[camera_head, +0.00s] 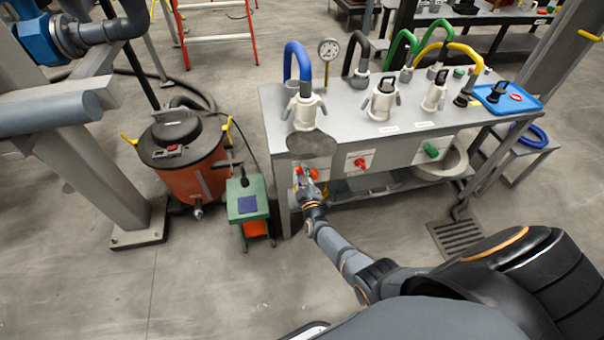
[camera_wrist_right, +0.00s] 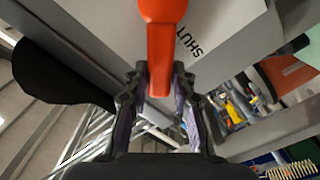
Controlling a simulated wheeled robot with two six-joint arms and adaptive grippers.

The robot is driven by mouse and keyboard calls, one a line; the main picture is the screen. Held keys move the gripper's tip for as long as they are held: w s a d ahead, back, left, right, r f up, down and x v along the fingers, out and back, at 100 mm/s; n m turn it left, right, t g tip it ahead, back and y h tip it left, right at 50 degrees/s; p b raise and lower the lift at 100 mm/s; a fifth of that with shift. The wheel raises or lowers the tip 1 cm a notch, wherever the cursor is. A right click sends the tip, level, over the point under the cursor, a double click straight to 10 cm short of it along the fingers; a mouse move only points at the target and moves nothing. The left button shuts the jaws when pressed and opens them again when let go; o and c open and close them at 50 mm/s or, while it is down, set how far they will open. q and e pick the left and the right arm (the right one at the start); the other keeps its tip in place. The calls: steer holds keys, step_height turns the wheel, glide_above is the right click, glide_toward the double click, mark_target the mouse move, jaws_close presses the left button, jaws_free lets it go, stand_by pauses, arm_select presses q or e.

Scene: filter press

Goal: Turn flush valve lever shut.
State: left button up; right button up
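The flush valve lever (camera_wrist_right: 160,45) is orange and shows large in the right wrist view, beside the word SHUT on a grey panel. In the head view the orange lever (camera_head: 312,173) is at the left front of the grey bench. My right gripper (camera_wrist_right: 160,85) has one finger on each side of the lever, close against its lower part, and looks shut on it. In the head view the right gripper (camera_head: 303,180) is small and partly merges with the lever. My left gripper is not in view.
The grey bench (camera_head: 345,135) carries hoses, a gauge (camera_head: 328,50) and white fittings. A red knob (camera_head: 360,162) and a green knob (camera_head: 431,150) are on its front. An orange drum (camera_head: 190,170) and a green box (camera_head: 246,200) stand to the left. The front-left floor is clear.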

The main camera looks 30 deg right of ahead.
steer(key=o, duration=0.4)
steer(key=shift+s+a, duration=0.1)
steer(key=shift+s, duration=0.1)
steer(key=v, duration=1.1)
steer(key=shift+s+a, duration=0.2)
steer(key=shift+s, duration=0.1)
